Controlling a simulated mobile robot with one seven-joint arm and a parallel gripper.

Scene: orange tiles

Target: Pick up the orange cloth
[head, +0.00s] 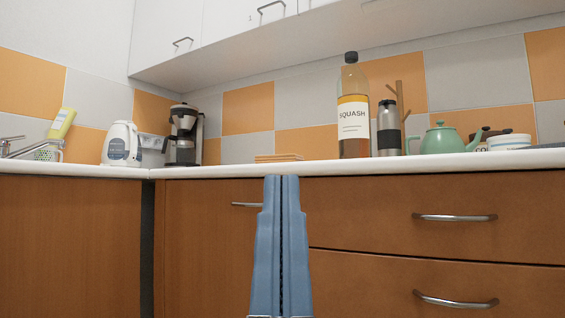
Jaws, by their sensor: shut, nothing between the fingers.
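The orange cloth (278,158) shows as a thin, flat, layered orange shape on the white countertop (220,172), seen almost edge-on near the front edge. Its top face is mostly out of sight from this low view. My gripper (281,178) points upward in front of the wooden cabinets, with its two blue fingers shut together and nothing between them. The fingertips appear just below the cloth in the picture, apart from it. How far the cloth lies behind them I cannot tell.
A squash bottle (353,115), a flask (388,130) and a green teapot (443,138) stand to the right. A coffee maker (184,135) and a white kettle (121,143) stand to the left. The counter beside the cloth looks clear. Drawer handles (455,217) stick out below.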

